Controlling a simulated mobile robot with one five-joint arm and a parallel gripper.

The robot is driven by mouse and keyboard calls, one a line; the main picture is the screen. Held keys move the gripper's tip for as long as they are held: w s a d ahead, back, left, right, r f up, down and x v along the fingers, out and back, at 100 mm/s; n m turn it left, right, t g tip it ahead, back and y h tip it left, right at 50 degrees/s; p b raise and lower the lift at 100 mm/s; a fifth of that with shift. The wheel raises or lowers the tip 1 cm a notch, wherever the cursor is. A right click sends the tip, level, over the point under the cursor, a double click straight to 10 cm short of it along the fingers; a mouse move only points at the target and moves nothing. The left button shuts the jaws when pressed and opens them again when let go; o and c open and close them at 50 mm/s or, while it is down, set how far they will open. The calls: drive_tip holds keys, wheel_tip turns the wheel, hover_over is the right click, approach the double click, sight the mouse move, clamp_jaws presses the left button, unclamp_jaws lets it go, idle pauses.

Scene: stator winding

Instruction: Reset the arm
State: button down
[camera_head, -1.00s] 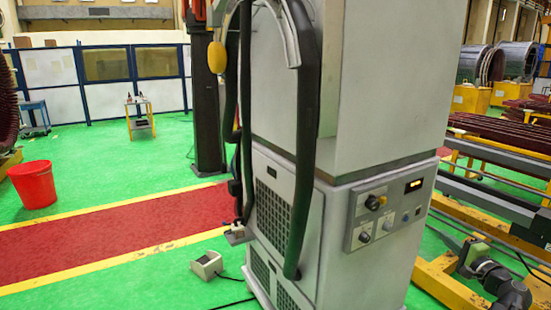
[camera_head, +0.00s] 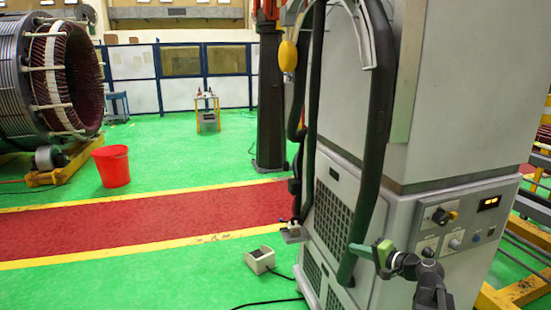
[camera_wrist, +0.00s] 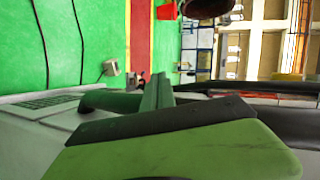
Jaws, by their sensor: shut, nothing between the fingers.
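My arm (camera_head: 432,280) reaches up into the lower right of the head view, in front of the grey machine cabinet (camera_head: 460,100). My gripper (camera_head: 364,250), green with dark fingers, points left at its end, shut and empty. It overlaps the cabinet's thick black hose in the picture; I cannot tell whether they touch. In the wrist view, turned sideways, the green gripper body fills the bottom and the dark green fingers (camera_wrist: 155,92) extend above it with nothing held.
The cabinet's control panel (camera_head: 468,222) is close right of my arm. A small grey box (camera_head: 260,260) with a cable lies on the green floor. A red bucket (camera_head: 112,166), a large stator (camera_head: 68,80) on a yellow stand and a small table (camera_head: 207,112) stand farther off. The red walkway (camera_head: 140,220) is clear.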

drive_tip(key=s+a+f+n+g+h, duration=0.1)
drive_tip(key=s+a+f+n+g, duration=0.25)
drive_tip(key=a, duration=0.35)
drive_tip(key=s+a+f+n+g, duration=0.2)
drive_tip(key=a+f, duration=0.3)
drive_tip(key=a, duration=0.2)
drive_tip(key=s+a+f+n+g+h, duration=0.1)
drive_tip(key=s+a+f+n+g, duration=0.2)
drive_tip(key=a, duration=0.5)
drive_tip(key=s+d+f+g+h, duration=0.3)
drive_tip(key=s+d+f+h, duration=0.2)
drive_tip(key=s+d, duration=0.3)
drive_tip(key=shift+s+d+f+n+g+h, duration=0.25)
drive_tip(key=shift+d+f+n+g+h, duration=0.1)
drive_tip(key=shift+d+h, duration=0.4)
